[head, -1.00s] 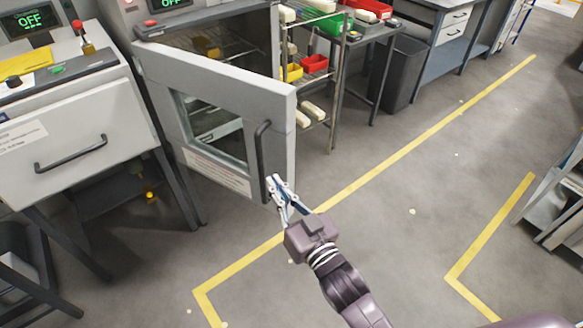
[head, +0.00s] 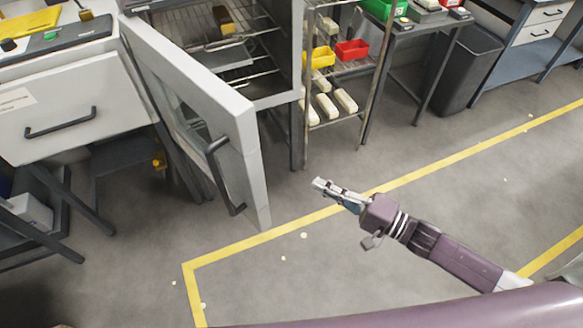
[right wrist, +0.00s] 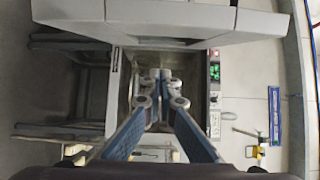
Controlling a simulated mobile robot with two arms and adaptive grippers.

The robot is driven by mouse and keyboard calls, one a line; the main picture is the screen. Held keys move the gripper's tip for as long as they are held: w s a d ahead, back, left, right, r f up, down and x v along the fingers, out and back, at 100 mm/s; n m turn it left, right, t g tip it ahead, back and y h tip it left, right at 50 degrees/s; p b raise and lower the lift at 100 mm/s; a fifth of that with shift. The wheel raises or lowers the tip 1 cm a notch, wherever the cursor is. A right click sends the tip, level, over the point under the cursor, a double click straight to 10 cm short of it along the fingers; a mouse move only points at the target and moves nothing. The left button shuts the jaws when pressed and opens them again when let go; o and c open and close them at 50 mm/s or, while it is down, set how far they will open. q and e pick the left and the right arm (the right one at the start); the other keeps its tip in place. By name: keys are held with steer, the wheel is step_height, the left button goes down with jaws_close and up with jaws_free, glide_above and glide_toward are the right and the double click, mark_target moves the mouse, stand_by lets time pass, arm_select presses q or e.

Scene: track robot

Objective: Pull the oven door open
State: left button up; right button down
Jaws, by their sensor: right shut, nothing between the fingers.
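The oven door (head: 190,115) is a light grey panel with a window, swung well open on its left side in the head view. Its dark bar handle (head: 222,180) is on the outer face near the free edge. The oven interior (head: 235,55) shows wire racks with a yellow-brown item on one. My right gripper (head: 318,185) is shut and empty, to the right of the door and apart from the handle. In the right wrist view its two fingers (right wrist: 160,75) meet in front of the oven. My left gripper is not in view.
A wire rack (head: 335,85) with pale blocks and red and yellow bins stands right of the oven. A dark bin (head: 468,70) is farther right. A drawer cabinet (head: 70,105) is at left. Grey floor with yellow lines is clear around my right arm.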

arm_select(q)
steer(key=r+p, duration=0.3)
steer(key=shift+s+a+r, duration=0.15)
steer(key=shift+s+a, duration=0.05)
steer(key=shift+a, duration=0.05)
arm_select(e)
steer(key=w+a, duration=0.3)
steer(key=a, duration=0.8)
steer(key=shift+a+r, duration=0.15)
steer(key=shift+a, duration=0.15)
steer(key=shift+w, duration=0.15)
